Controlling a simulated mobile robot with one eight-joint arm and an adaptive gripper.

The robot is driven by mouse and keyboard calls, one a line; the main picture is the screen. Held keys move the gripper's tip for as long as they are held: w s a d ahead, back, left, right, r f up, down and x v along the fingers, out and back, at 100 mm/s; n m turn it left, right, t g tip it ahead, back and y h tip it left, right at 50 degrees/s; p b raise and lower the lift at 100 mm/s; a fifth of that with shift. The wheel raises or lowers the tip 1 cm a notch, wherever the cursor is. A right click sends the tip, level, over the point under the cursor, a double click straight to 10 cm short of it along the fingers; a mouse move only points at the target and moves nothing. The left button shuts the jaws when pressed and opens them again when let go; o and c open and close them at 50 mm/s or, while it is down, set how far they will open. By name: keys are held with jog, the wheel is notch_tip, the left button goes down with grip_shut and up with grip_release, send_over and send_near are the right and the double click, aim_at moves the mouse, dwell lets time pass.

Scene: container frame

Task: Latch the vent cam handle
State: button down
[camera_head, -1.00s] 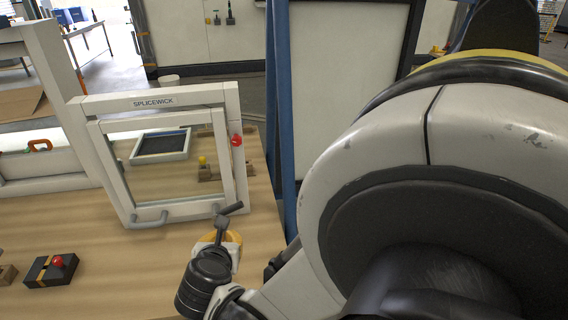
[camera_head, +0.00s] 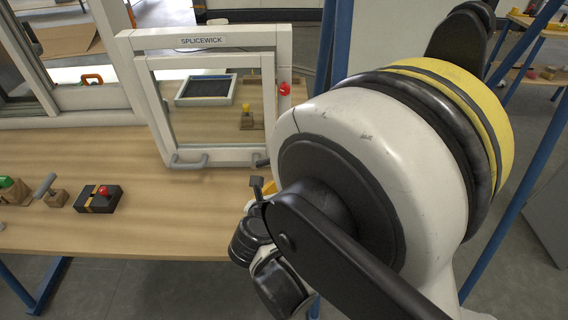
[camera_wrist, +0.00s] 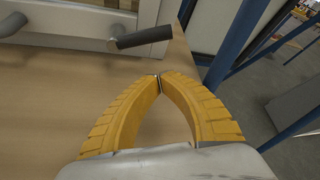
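The vent is a glazed sash (camera_head: 160,110) in a white frame marked SPLICEWICK (camera_head: 128,60), upright on the bench. A grey cam handle (camera_head: 262,161) sits at its lower right corner, partly hidden by my arm. In the wrist view this handle (camera_wrist: 145,37) points right, slightly upward, from its mount on the white sash. A second grey handle (camera_head: 188,161) is at the lower left; it also shows in the wrist view (camera_wrist: 12,25). My gripper (camera_wrist: 160,76) has yellow fingers with tips together and nothing between them. It is apart from the right handle, nearer me. In the head view my arm mostly hides it.
A red knob (camera_head: 285,89) is on the frame's right side. A black box with a red button (camera_head: 98,199) and a small lever block (camera_head: 52,192) stand on the bench (camera_head: 150,230) at left. Blue posts (camera_head: 510,165) rise at right. The bench front is clear.

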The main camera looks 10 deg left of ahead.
jog(key=x, duration=0.7)
jog(key=shift+w+f, duration=0.25)
jog(key=shift+w, duration=0.05)
jog(key=r, duration=0.2)
jog(key=s+a+r+b, duration=0.1)
jog(key=shift+a+r, duration=0.15)
jog(key=shift+r, duration=0.3)
